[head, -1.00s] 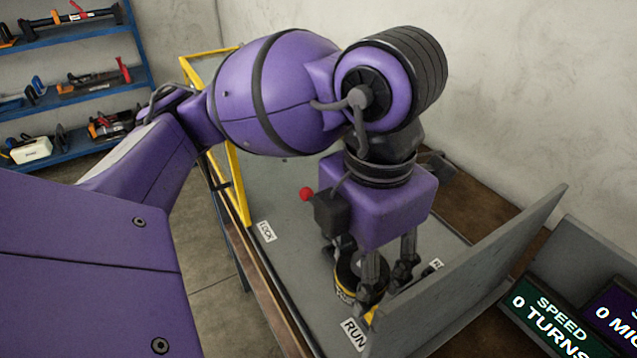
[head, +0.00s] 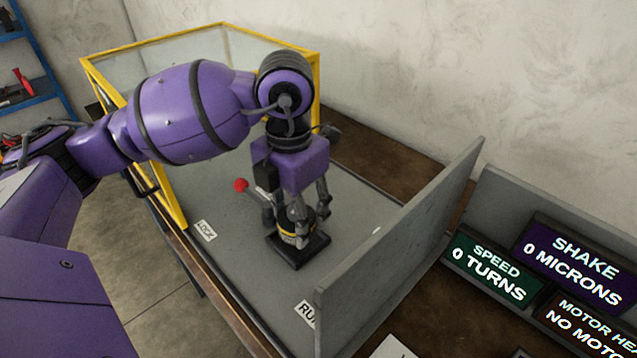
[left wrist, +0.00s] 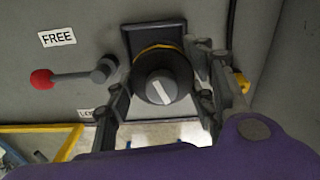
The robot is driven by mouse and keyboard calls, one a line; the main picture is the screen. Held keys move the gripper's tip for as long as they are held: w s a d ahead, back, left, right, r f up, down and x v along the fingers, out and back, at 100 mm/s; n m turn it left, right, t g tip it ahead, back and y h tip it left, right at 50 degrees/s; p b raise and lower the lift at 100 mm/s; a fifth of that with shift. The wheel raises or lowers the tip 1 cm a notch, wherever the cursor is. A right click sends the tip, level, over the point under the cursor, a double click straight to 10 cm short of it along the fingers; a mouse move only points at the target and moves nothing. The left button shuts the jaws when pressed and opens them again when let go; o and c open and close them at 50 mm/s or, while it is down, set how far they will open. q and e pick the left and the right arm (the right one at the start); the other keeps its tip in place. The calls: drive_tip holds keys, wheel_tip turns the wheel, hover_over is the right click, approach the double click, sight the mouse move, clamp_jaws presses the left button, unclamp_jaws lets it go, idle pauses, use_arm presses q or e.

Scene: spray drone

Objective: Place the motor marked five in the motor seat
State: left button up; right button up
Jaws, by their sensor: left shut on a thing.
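My left gripper (head: 310,214) points down with its fingers around a black motor with a yellow band (head: 291,237). In the left wrist view the motor (left wrist: 160,84) is upright between the two fingers (left wrist: 160,95), a white bar mark on its round top. No number is readable on it. Directly under the motor is a black square seat (head: 302,262), also seen in the left wrist view (left wrist: 137,40). The motor appears to be on or just above the seat; I cannot tell whether it is fully seated. My right gripper is not in view.
A red-knobbed lever (head: 241,186) stands beside the seat. FREE (left wrist: 57,37), LOCK (head: 205,230) and RUN (head: 305,313) labels lie on the grey bench plate. A yellow-framed guard (head: 172,185) and a grey upright panel (head: 405,245) flank it. The speed display (head: 490,270) shows 0 turns.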

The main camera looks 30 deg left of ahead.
use_arm(q)
drive_tip(key=shift+w+a+f, duration=0.2)
drive_tip(key=shift+w+f, duration=0.05)
drive_tip(key=shift+f, duration=0.2)
drive_tip(key=shift+w+a+f, duration=0.1)
drive_tip(key=shift+w+f, duration=0.05)
drive_tip(key=shift+f, duration=1.45)
drive_tip(key=shift+f, duration=0.15)
drive_tip(key=o, duration=1.7)
wheel_tip(320, 180, up, 12)
drive_tip(key=shift+r, duration=0.2)
drive_tip(key=shift+f, duration=0.1)
